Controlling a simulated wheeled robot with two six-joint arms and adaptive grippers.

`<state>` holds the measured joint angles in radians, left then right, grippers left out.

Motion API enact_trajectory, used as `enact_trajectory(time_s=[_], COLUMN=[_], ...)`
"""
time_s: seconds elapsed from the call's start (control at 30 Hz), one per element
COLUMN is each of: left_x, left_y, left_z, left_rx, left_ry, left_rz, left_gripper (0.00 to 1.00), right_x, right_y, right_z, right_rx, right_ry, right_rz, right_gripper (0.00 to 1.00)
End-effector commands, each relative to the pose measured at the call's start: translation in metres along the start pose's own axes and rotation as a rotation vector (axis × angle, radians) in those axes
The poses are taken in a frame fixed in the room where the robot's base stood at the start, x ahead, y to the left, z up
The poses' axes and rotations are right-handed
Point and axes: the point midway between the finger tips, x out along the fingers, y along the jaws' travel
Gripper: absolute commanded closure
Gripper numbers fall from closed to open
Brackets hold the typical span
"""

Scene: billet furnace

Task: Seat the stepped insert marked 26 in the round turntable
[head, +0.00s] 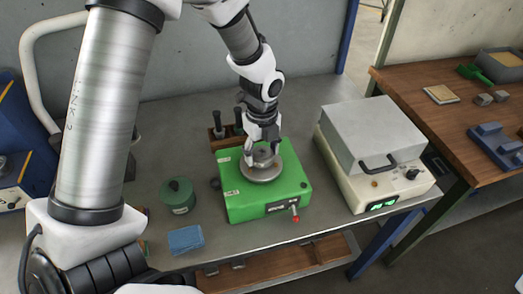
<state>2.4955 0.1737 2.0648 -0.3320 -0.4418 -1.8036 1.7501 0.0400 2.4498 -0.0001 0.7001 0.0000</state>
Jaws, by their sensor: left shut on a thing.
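A round grey turntable (262,175) sits on top of a green machine (292,188) in the middle of the bench. My left gripper (262,150) is right above the turntable, pointing down. It is shut on a small round grey metal piece (263,156), which looks like the stepped insert. The piece is at the turntable's centre. I cannot tell whether it is seated or held just above, and its marking is too small to read. My right gripper is not in view.
A white furnace box (374,135) with a black handle stands right of the green machine. A wooden holder (219,133) stands behind. A wooden table (430,84) is at the right.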

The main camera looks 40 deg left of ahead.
Motion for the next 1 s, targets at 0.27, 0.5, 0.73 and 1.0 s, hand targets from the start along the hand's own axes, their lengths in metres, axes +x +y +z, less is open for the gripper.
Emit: enact_trajectory(time_s=[0.27,0.5,0.73,1.0], left_x=[-0.0024,-0.0007,-0.0007,-0.0014], left_y=[0.0013,0.0026,0.0027,0.0024], left_z=[-0.0007,-0.0015,-0.0015,-0.0014], left_rx=[0.001,-0.001,0.0,0.0], left_ry=[-0.001,0.0,0.0,0.0], left_rz=[-0.001,-0.001,-0.001,-0.001], left_gripper=[1.0,1.0,1.0,1.0], right_x=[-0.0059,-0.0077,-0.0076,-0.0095], right_y=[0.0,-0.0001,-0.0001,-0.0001], right_z=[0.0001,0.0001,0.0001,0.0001], right_rx=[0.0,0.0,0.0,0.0], right_ry=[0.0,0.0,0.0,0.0], right_rz=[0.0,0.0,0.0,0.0], right_gripper=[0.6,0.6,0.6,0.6])
